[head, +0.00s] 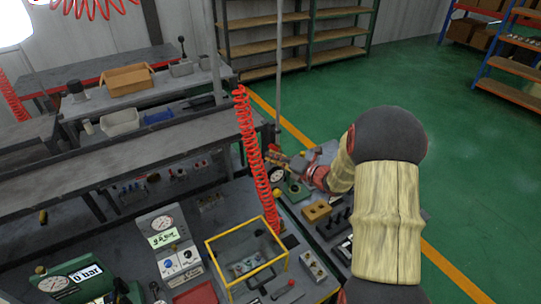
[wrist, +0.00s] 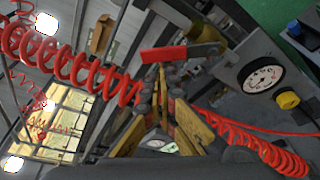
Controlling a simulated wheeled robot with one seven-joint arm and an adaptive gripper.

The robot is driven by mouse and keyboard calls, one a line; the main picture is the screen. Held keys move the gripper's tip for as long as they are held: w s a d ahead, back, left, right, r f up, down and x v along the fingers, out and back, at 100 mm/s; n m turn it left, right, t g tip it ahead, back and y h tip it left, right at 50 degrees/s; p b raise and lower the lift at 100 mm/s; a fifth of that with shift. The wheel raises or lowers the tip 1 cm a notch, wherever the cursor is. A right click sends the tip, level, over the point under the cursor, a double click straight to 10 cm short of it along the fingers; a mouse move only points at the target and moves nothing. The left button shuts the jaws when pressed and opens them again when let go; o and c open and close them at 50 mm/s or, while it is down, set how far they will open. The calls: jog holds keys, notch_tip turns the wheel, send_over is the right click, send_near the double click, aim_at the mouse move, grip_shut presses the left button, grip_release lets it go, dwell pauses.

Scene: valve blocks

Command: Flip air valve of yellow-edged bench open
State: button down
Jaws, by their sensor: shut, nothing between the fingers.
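The air valve's red lever (wrist: 180,53) shows in the wrist view as a flat bar lying nearly crosswise, with metal valve parts (wrist: 205,32) behind its right end. In the head view the valve area (head: 273,148) is small, beside the red coiled hose and partly blocked by my gripper. My gripper (head: 281,158) reaches in from the right. In the wrist view my gripper (wrist: 167,72) is shut and empty, its fingertips right beside the lever's lower edge; I cannot tell whether they touch. A yellow-edged clear case (head: 247,283) stands on the near bench.
A red coiled hose (head: 258,165) hangs close to my gripper and crosses the wrist view (wrist: 75,70). A round gauge (wrist: 262,77) and yellow knob (wrist: 288,99) lie right of the lever. Bench tops carry several instruments. The green floor (head: 470,165) at right is open.

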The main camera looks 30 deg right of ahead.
aim_at(273, 146)
jog(key=d+r+m+p, duration=0.1)
jog(key=m, duration=0.1)
jog(key=d+r+m+t+y+p, duration=0.1)
jog(key=m+p, duration=0.1)
jog(key=shift+d+r+m+y+p, duration=0.2)
jog(key=shift+d+m+y+p, duration=0.1)
jog(key=shift+m, duration=0.1)
jog(key=shift+d+r, duration=0.2)
jog(key=shift+d, duration=0.1)
jog(key=shift+d+p, duration=0.1)
jog(key=shift+p, duration=0.2)
